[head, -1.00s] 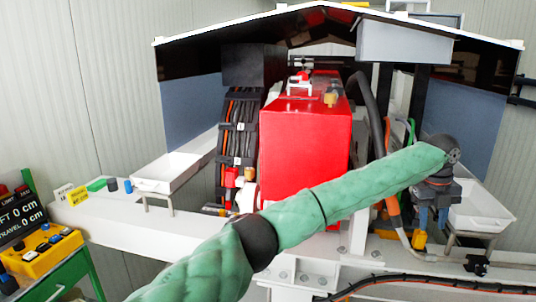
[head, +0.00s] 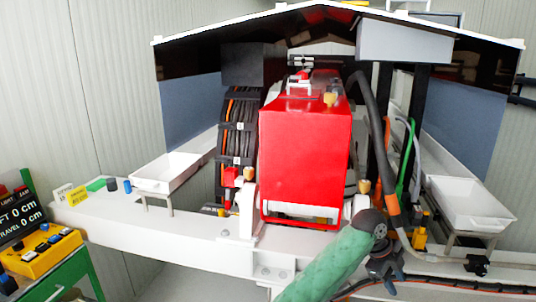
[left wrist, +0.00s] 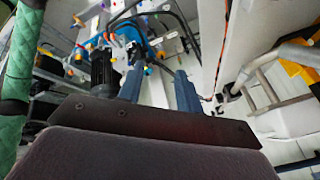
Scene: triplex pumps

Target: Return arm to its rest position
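My left arm wears a quilted green cover and comes in from the bottom of the head view. My left gripper (head: 388,272) hangs near the front edge of the white beam, right of the red pump housing (head: 305,155). In the left wrist view its two blue-grey fingers (left wrist: 160,85) stand apart with nothing between them. In the head view the fingertips are small and point down. My right gripper is in neither view.
White trays stand at left (head: 168,172) and right (head: 470,205). A yellow control box (head: 42,252) is at lower left. An orange-ended hose (head: 390,190) and a dark cable run close to my gripper. The white beam (head: 150,220) is mostly clear at left.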

